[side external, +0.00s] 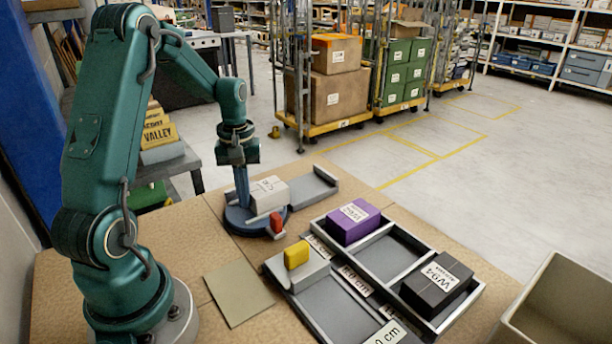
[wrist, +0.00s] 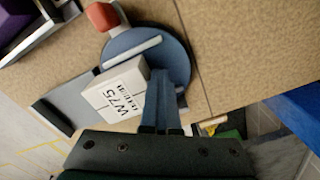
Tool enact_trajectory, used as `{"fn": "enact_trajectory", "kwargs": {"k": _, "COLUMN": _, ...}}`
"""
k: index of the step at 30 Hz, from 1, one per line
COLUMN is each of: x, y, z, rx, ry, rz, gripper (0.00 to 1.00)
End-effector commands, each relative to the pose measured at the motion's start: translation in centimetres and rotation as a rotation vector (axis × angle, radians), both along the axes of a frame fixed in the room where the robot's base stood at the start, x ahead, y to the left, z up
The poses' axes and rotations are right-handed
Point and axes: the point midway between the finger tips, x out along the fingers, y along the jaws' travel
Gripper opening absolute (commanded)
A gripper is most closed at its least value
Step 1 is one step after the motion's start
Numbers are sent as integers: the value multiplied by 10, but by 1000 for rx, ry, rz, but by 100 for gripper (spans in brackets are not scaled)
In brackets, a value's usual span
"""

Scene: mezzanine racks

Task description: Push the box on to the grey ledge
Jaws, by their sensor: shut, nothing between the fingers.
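The white box (side external: 268,194) stands upright on a round blue plate (side external: 240,221), at its right side, close to the grey ledge (side external: 318,188). In the wrist view the box (wrist: 117,90) has a W75 label, and the ledge (wrist: 62,102) lies to its left, partly hidden by it. My gripper (side external: 243,204) is shut and empty, pointing down over the blue plate on the left of the box. In the wrist view its fingers (wrist: 160,100) are right beside the box; I cannot tell whether they touch it.
A red knob (side external: 276,222) sits at the plate's front edge. In front right is a divided tray (side external: 385,258) with a purple box (side external: 353,222) and a black box (side external: 437,284). A yellow block (side external: 297,255) stands left of it. A beige bin (side external: 560,310) is at lower right.

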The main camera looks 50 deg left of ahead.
Motion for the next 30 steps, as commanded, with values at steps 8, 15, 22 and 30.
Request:
{"fn": "enact_trajectory", "kwargs": {"k": 8, "x": 5, "y": 2, "z": 2, "rx": 9, "ry": -18, "rz": 3, "gripper": 0}}
{"fn": "enact_trajectory", "kwargs": {"k": 15, "x": 3, "y": 2, "z": 2, "rx": 9, "ry": -19, "rz": 3, "gripper": 0}}
{"fn": "enact_trajectory", "kwargs": {"k": 22, "x": -2, "y": 2, "z": 1, "rx": 8, "ry": -15, "rz": 2, "gripper": 0}}
{"fn": "enact_trajectory", "kwargs": {"k": 30, "x": -3, "y": 1, "z": 2, "rx": 7, "ry": -11, "rz": 1, "gripper": 0}}
